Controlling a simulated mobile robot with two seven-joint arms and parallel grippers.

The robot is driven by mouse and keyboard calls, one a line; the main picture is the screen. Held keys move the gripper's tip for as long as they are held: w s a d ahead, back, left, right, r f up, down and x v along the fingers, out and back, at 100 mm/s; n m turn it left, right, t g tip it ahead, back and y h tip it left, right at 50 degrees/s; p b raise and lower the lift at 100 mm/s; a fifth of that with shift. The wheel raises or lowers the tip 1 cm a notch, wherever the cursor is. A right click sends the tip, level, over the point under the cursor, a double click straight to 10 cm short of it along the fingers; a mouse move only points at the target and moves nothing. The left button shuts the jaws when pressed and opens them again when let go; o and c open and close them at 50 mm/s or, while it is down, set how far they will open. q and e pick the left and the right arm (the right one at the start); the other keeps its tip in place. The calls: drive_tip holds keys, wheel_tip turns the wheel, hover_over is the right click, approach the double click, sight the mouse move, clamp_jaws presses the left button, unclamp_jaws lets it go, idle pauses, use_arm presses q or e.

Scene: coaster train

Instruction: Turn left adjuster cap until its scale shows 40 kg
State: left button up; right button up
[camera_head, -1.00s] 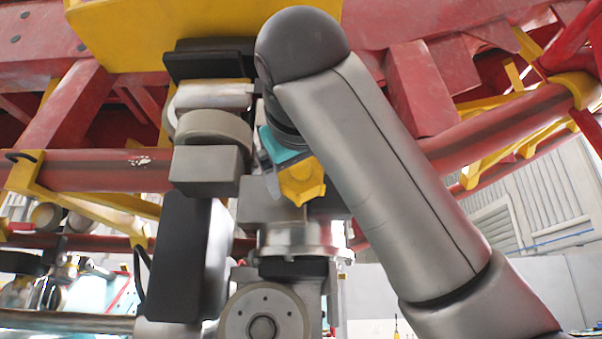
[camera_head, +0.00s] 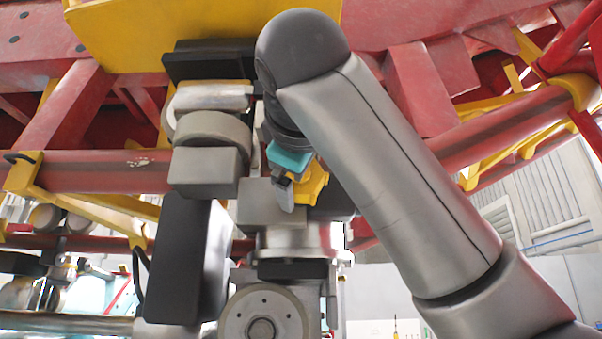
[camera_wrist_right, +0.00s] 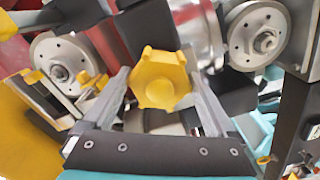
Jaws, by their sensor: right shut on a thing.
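The yellow adjuster cap (camera_head: 313,186), lobed like a star knob, sits at the middle of the wheel assembly, in front of a grey block. My right gripper (camera_head: 284,192) has teal and grey parts and reaches it from above; one finger covers the cap's left side. In the right wrist view the cap (camera_wrist_right: 160,80) shows face-on between the two grey fingers of the gripper (camera_wrist_right: 158,84), which is shut on it. I cannot make out a scale or any number in either view. My left gripper is not in view.
A grey block (camera_head: 203,172) and a black box (camera_head: 180,262) stand close left of the cap. A round wheel hub (camera_head: 264,316) lies below. Red beams (camera_head: 100,170) and a yellow plate (camera_head: 190,30) frame the space. My right arm fills the right side.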

drive_tip(key=shift+r, duration=0.1)
drive_tip(key=o, duration=0.9)
drive_tip(key=shift+o, duration=0.6)
drive_tip(key=s+b, duration=0.7)
drive_tip(key=s, duration=0.8)
drive_tip(key=shift+b, duration=0.3)
